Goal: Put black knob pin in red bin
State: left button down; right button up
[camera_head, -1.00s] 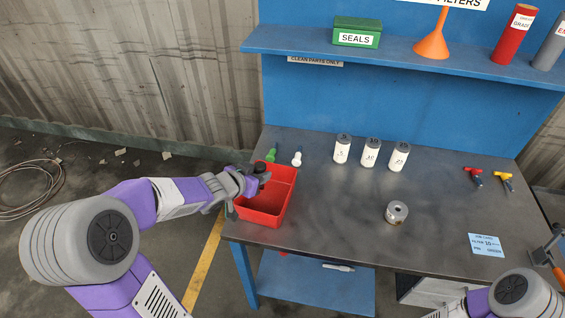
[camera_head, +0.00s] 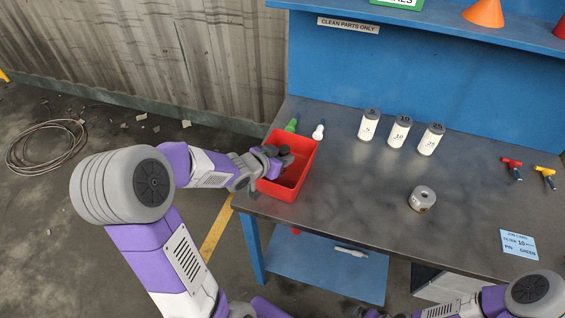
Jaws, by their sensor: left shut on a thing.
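The red bin (camera_head: 292,186) stands at the left front edge of the workbench. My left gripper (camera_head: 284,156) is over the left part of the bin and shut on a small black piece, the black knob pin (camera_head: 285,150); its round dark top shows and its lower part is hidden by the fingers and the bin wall. I cannot tell whether the pin touches the bin floor.
A green pin (camera_head: 291,125) and a white pin (camera_head: 318,131) stand behind the bin. Several white filter canisters (camera_head: 399,133) stand at the back. A metal ring part (camera_head: 422,199), a blue job card (camera_head: 518,243), and red (camera_head: 512,167) and yellow (camera_head: 545,175) handled pieces lie to the right.

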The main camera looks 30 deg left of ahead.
pick_arm(q)
jog(key=shift+f, duration=0.4)
pick_arm(e)
jog(key=shift+f, duration=0.25)
pick_arm(q)
jog(key=shift+f, duration=0.2)
jog(key=c, duration=0.8)
grip_release()
jog(key=shift+c, duration=0.2)
pick_arm(e)
jog(key=shift+f, duration=0.1)
pick_arm(q)
jog(key=shift+r, duration=0.1)
